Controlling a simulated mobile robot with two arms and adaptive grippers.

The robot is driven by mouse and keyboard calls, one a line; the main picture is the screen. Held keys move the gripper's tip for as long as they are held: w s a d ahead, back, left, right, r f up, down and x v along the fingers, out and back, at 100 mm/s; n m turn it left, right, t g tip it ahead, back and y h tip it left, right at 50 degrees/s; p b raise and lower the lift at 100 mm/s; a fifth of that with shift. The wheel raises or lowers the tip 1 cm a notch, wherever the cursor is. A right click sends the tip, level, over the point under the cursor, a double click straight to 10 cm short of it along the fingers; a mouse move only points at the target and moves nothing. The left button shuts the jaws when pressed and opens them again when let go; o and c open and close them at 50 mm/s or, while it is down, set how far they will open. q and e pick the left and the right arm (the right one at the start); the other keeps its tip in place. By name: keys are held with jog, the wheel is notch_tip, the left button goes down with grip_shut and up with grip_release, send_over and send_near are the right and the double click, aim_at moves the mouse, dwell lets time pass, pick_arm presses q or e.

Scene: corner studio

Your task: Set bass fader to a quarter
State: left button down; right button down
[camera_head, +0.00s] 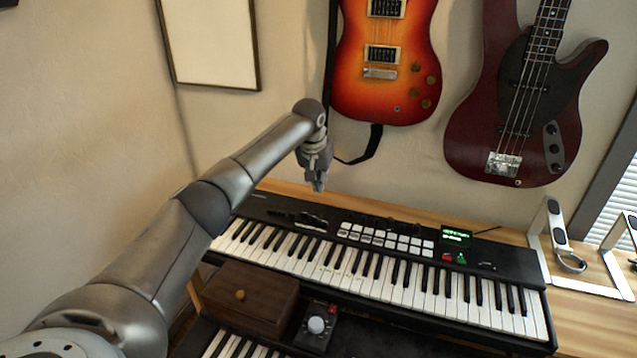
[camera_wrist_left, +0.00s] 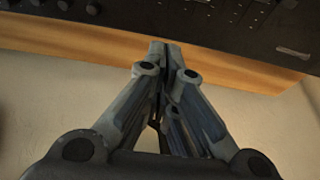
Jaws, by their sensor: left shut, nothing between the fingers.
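A black keyboard (camera_head: 375,262) with a control strip above its keys lies on the wooden desk. Small dark controls (camera_head: 295,217) sit at the strip's left part, too small in the head view to tell which is the bass fader. In the left wrist view the keyboard's dark panel (camera_wrist_left: 180,28) crosses the top, with several knobs and a pale slim bar I cannot identify. My left gripper (camera_head: 319,188) is shut and empty, pointing down at the keyboard's back edge, apparently above it. Its closed fingertips (camera_wrist_left: 165,46) show in the wrist view. My right gripper is not in view.
Two guitars hang on the wall behind, an orange one (camera_head: 385,75) near my left arm and a dark red one (camera_head: 515,120). A wooden box (camera_head: 240,298) and a small black box with a white knob (camera_head: 316,326) stand in front. White stands (camera_head: 543,245) are at right.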

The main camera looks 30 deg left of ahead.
pick_arm(q)
send_over(319, 212)
jog(key=w, duration=0.2)
notch_tip(319, 212, down, 5)
jog(key=shift+w+a+f, duration=0.1)
jog(key=shift+a+f, duration=0.05)
jog(key=shift+x, duration=0.85)
jog(key=shift+a+f, duration=0.1)
jog(key=shift+s+d+p, duration=0.2)
jog(key=shift+s+p, duration=0.6)
jog(key=shift+s, duration=0.55)
jog(key=shift+s+d, duration=0.25)
jog(key=shift+s, duration=0.3)
jog(key=shift+s+p, duration=0.1)
jog(key=shift+p, duration=0.2)
